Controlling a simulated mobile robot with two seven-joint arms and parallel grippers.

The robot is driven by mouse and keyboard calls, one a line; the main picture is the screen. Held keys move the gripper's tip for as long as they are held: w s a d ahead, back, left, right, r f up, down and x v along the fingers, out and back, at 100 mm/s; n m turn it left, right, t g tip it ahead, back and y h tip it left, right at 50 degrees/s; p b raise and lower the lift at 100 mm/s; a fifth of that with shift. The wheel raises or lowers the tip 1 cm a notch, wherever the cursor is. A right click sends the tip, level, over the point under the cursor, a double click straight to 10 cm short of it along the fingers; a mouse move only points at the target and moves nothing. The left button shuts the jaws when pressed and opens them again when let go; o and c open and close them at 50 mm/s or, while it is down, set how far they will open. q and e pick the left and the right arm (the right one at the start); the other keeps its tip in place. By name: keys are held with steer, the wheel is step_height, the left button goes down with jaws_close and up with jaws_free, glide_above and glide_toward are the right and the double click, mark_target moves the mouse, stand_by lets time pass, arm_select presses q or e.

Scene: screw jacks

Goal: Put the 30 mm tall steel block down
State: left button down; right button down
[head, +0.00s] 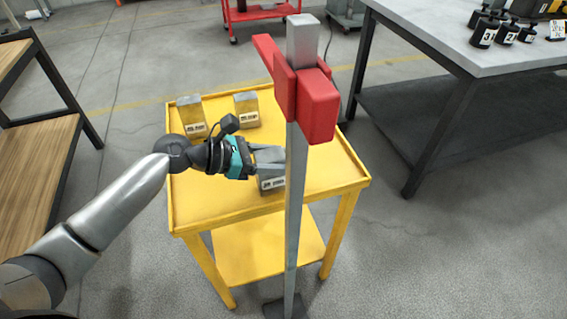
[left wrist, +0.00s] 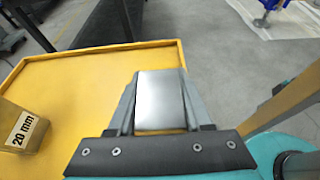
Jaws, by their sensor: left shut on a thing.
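My left gripper (head: 268,160) is shut on a steel block (head: 271,184) over the front right part of the yellow cart top (head: 215,205). The block's label faces the front; its print is too small to read surely in the head view. In the left wrist view the block (left wrist: 160,100) shows its bright top face between the two fingers (left wrist: 158,108). I cannot tell whether its underside touches the cart top. The grey post hides the right side of the gripper's tip. My right gripper is not in view.
Two other labelled blocks stand at the back of the cart, one at left (head: 192,116) and one at right (head: 247,110). A block marked 20 mm (left wrist: 22,130) shows in the left wrist view. A grey post (head: 293,220) with a red bracket (head: 318,105) stands before the cart.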

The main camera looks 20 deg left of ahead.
mark_target(255, 160)
arm_select(q)
steer(key=shift+f, duration=0.1)
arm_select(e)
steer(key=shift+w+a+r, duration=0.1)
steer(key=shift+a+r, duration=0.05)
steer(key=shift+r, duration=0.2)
arm_select(q)
steer(key=shift+f, duration=0.1)
steer(key=shift+c, duration=1.6)
jaws_free()
steer(key=shift+f, duration=0.15)
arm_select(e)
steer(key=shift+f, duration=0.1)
arm_select(q)
steer(key=shift+s+a+r, duration=0.15)
steer(key=shift+a+r, duration=0.05)
steer(key=p+v, duration=0.3)
steer(key=v, duration=0.8)
steer(key=shift+s+a+r, duration=0.15)
steer(key=shift+a, duration=0.05)
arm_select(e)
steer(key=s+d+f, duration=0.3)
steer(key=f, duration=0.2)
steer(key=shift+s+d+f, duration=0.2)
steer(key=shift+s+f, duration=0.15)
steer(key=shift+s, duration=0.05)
